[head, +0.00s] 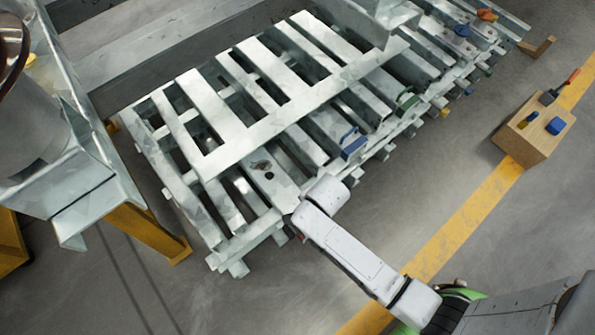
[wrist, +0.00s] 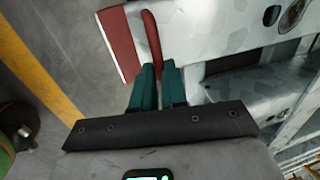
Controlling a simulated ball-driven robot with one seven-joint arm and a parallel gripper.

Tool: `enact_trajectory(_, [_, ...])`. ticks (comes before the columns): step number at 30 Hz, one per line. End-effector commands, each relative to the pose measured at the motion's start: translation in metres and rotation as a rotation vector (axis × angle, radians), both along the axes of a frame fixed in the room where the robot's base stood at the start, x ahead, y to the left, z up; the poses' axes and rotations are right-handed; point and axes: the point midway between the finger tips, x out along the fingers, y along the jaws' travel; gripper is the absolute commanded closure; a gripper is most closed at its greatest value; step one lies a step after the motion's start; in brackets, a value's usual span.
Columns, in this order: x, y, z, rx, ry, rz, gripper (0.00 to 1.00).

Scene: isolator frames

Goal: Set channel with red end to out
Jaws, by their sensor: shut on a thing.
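The channel with the red end shows in the wrist view as a grey metal bar (wrist: 215,25) with a red end face (wrist: 121,42) and a red loop handle (wrist: 152,36). My gripper (wrist: 158,72) has its teal fingers shut on this handle, at the channel's end. In the head view the channel (head: 272,183), with dark holes in its top, lies in the rack (head: 255,130). How far the channel sticks out cannot be told.
Neighbouring channels have a blue handle (head: 354,144) and a green handle (head: 407,101). A yellow floor line (head: 468,218) crosses the clear floor before the rack.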

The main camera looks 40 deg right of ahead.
Motion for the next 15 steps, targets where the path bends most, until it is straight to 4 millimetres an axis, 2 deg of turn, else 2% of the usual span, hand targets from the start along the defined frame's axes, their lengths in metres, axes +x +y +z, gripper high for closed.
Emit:
enact_trajectory(1, [-0.019, -0.001, 0.006, -0.001, 0.016, -0.001, 1.0])
enact_trajectory(6, [-0.057, 0.0, 0.004, -0.001, 0.015, -0.001, 1.0])
enact_trajectory(10, [-0.08, 0.0, 0.003, -0.001, 0.013, 0.0, 1.0])
enact_trajectory(15, [-0.097, 0.0, 0.001, -0.001, 0.01, 0.0, 1.0])
